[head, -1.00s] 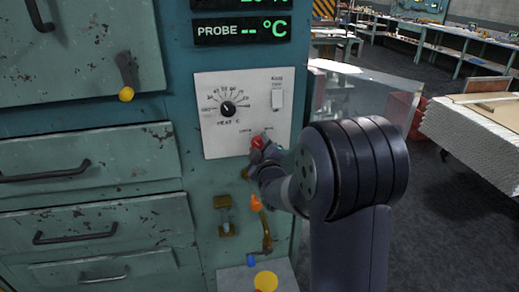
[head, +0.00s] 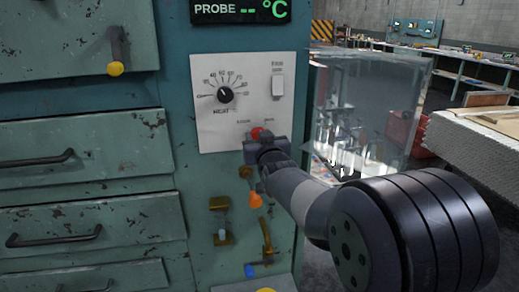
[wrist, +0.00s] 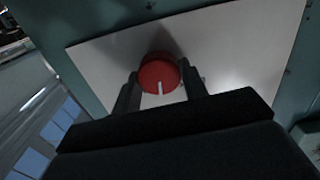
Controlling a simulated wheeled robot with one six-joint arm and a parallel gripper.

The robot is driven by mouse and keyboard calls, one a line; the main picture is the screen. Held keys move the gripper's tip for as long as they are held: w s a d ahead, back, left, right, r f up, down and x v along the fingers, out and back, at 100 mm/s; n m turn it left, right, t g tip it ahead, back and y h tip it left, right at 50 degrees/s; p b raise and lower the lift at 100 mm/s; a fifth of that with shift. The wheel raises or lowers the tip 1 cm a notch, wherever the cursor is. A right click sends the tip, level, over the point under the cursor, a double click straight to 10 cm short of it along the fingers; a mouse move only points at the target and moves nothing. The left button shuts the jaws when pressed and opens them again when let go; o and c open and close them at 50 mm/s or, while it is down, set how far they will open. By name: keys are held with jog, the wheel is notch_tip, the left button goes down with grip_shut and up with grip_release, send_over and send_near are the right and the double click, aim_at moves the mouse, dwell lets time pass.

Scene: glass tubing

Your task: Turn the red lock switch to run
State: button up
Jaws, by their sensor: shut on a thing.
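The red lock switch (head: 257,133) is a round red knob low on the white control panel (head: 205,135), under small labels too blurred to read surely. In the wrist view the red knob (wrist: 159,77) shows a white pointer line toward the bottom of the picture. My gripper (head: 262,142) is at the panel, its fingers on either side of the knob. In the wrist view my gripper (wrist: 160,90) is shut on the knob, one dark finger at each side. The knob's lower part is hidden by my gripper in the head view.
A black heat dial (head: 225,95) and a white rocker switch (head: 277,87) sit above the knob. Below are an orange-tipped lever (head: 255,199), a brass latch (head: 220,204) and a blue-tipped handle (head: 250,270). A clear glass-like box (head: 365,110) stands to the right.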

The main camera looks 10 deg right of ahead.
jog(key=shift+d+m+b, duration=0.1)
jog(key=shift+m+b, duration=2.15)
jog(key=shift+m, duration=1.35)
jog(key=o, duration=1)
jog(key=s, duration=1)
jog(key=shift+s, duration=0.4)
jog(key=shift+w, duration=0.1)
